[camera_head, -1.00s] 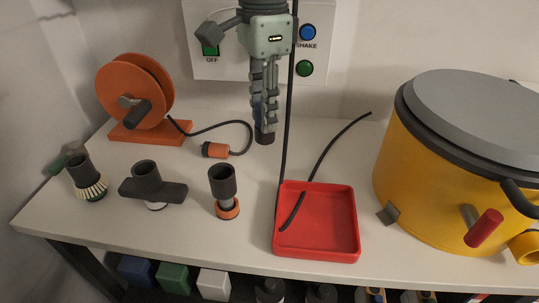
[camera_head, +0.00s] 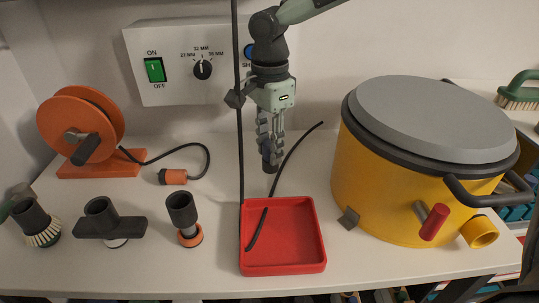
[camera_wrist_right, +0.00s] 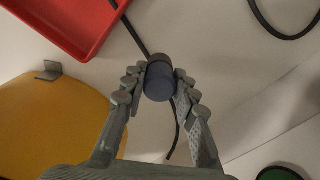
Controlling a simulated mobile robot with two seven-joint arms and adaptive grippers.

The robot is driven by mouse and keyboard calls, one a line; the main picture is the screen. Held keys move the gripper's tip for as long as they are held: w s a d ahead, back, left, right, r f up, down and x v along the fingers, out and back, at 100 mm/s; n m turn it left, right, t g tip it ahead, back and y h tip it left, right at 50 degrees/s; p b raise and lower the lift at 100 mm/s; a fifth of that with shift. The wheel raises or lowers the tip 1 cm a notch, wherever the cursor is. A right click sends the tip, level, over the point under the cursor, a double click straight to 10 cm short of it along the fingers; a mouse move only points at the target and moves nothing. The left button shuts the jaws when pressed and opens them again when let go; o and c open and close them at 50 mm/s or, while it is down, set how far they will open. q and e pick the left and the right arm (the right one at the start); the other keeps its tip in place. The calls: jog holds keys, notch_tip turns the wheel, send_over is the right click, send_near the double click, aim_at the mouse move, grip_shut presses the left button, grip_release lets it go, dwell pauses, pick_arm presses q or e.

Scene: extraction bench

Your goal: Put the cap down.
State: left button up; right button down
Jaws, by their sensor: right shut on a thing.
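My right gripper (camera_head: 270,150) points down over the bench behind the red tray. In the right wrist view its two fingers (camera_wrist_right: 158,88) are closed on a short dark blue-grey cylinder, the cap (camera_wrist_right: 159,80). In the head view the cap (camera_head: 269,161) shows only as a dark piece between the fingertips. I cannot tell whether it touches the bench top.
The red tray (camera_head: 316,268) is in front of the gripper, with a thin black hose (camera_head: 297,147) running into it. A yellow tub (camera_head: 365,180) stands to the right. An orange reel (camera_head: 62,122), its plug (camera_head: 173,176) and several dark nozzles are to the left.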

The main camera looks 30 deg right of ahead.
notch_tip(320, 180, down, 3)
jog(key=shift+r, duration=0.2)
jog(key=shift+f, duration=0.25)
jog(key=c, duration=1.2)
grip_release()
jog(key=shift+r, duration=0.15)
